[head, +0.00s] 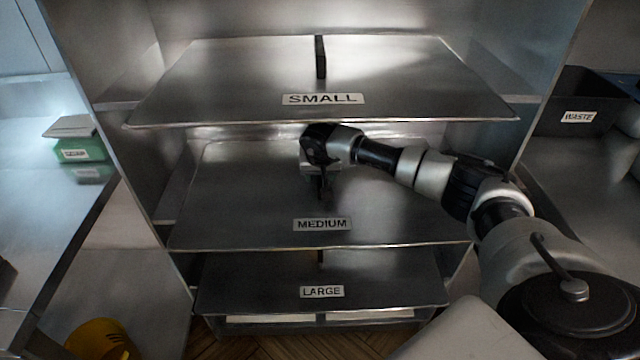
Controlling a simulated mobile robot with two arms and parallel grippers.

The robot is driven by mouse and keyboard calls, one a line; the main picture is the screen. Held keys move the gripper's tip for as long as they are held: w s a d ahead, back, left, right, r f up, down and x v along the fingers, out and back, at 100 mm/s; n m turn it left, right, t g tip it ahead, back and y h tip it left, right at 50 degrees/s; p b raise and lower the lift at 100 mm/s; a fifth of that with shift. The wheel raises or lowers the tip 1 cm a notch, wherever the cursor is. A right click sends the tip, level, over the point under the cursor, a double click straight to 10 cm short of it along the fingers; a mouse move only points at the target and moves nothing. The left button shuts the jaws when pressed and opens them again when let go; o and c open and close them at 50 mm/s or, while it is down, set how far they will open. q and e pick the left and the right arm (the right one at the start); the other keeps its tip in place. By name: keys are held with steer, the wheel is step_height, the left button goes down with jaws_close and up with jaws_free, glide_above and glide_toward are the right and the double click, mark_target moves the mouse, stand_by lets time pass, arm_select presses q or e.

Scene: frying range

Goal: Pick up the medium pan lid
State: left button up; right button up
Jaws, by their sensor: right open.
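The medium pan lid (235,195) is a flat metal sheet on the middle level of the rack, with a "MEDIUM" label on its front edge. My right gripper (321,178) is open over the middle of this lid, pointing down. A dark upright piece, seemingly the lid's handle (322,190), shows just below the gripper, partly hidden by it. I cannot tell whether the fingers touch it. My right arm covers the lid's right rear part. My left gripper is not in view.
The small lid (230,80), with a black handle, lies above my right arm. The large lid (240,290) lies below the medium one. Metal side walls close in the rack. A dark waste bin (570,115) stands at right, a green container (80,150) and yellow bucket (100,340) at left.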

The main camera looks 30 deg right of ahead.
steer(key=shift+c, duration=0.3)
jaws_close()
stand_by(1.0)
steer(key=shift+w+r, duration=0.1)
steer(key=shift+r, duration=0.05)
